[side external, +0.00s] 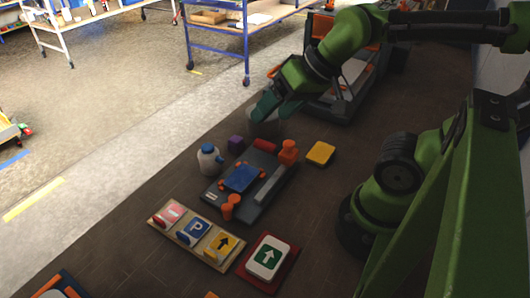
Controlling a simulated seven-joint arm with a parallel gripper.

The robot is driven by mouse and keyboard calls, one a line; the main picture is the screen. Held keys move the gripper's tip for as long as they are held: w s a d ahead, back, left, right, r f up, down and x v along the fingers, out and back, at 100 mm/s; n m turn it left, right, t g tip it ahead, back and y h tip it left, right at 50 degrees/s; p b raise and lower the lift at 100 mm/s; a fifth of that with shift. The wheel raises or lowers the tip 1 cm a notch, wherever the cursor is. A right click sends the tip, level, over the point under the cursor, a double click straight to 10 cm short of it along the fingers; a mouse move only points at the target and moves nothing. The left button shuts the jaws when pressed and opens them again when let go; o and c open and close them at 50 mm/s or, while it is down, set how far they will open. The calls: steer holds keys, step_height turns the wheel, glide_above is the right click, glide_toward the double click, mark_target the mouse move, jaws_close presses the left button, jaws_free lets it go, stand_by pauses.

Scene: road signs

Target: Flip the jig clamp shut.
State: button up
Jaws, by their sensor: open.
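The jig (214,191) is a dark grey plate on the bench with a blue sign blank (241,178) lying on it. A light grey bar (270,186) lies along its right side. An upright orange part (288,151) stands at its far end, and another orange part (230,207) stands at its near end. I cannot tell which orange part is the clamp's handle or how far the clamp is open. My gripper (264,106) is above and behind the jig's far end, apart from it, open, with teal fingers. Nothing shows held in it.
A pale cylinder (263,124) stands below my gripper. A white bottle (209,160), purple block (236,144), red cylinder (265,145) and yellow block (320,153) surround the jig. A sign tray (187,240) and green arrow sign (268,258) are nearer. An orange-and-grey frame (345,105) stands behind.

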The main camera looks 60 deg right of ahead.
steer(key=w+a+f+n+g, duration=0.1)
steer(key=w+a, duration=0.1)
steer(key=w+a+n+g, duration=0.1)
steer(key=w, duration=0.1)
steer(key=w+a+f+n+g, duration=0.1)
steer(key=a, duration=0.1)
steer(key=shift+w+a+f+g, duration=0.3)
steer(key=shift+w+g, duration=0.1)
steer(key=c, duration=1.2)
steer(key=w+a+f+n+g+h, duration=0.1)
steer(key=w+a+f+n, duration=0.1)
steer(key=a, duration=0.1)
steer(key=w+a+f+n+g+h, duration=0.1)
steer(key=w+a+f+n+g, duration=0.1)
steer(key=w+a, duration=0.1)
steer(key=w+a+f+n+g+h, duration=0.1)
steer(key=w+a+f+n+g, duration=0.1)
steer(key=a, duration=0.2)
steer(key=shift+w+a+f, duration=0.1)
steer(key=shift+w+f, duration=0.1)
steer(key=shift+f, duration=0.2)
jaws_close()
steer(key=shift+w+a+r+n+g+h, duration=0.15)
steer(key=shift+w+a+r+n+h, duration=0.1)
steer(key=shift+r+n, duration=0.15)
steer(key=shift+w+a+r+n+g+h, duration=0.15)
steer(key=shift+r+n+h, duration=0.15)
steer(key=shift+n, duration=0.1)
